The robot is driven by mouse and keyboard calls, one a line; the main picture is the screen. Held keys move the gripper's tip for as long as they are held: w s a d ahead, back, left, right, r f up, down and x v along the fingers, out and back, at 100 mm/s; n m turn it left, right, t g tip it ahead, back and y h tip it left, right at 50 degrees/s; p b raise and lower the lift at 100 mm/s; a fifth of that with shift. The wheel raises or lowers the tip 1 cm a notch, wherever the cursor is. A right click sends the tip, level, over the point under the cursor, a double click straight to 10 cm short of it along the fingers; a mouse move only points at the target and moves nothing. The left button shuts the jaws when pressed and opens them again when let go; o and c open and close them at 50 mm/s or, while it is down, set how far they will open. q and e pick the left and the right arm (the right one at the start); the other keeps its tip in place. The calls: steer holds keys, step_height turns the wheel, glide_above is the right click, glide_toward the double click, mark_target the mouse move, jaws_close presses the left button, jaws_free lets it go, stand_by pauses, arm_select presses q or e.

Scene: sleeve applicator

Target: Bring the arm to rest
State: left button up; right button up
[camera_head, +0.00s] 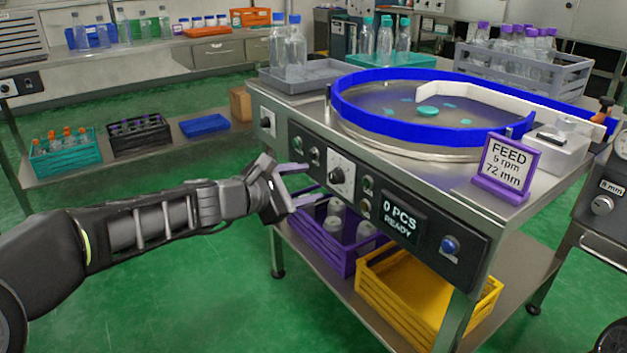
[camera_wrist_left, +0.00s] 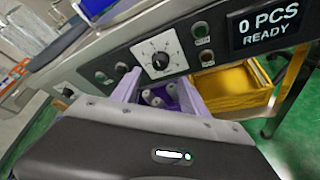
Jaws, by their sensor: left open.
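My left gripper (camera_head: 303,187) reaches in from the left of the head view, at the front of the machine's control panel (camera_head: 352,187). Its two pale fingers are apart with nothing between them. In the left wrist view the fingers (camera_wrist_left: 152,95) point at the panel below a black dial (camera_wrist_left: 160,60); whether they touch the panel I cannot tell. The dial also shows in the head view (camera_head: 337,176). The display reads "0 PCS READY" (camera_head: 400,216). My right gripper is not in view.
A blue-rimmed round feeder (camera_head: 345,110) tops the machine, with a purple "FEED" sign (camera_head: 503,163) at its right. A purple crate (camera_head: 325,243) and a yellow crate (camera_head: 420,297) stand on the shelf below. Green floor (camera_head: 200,290) lies free around my left arm.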

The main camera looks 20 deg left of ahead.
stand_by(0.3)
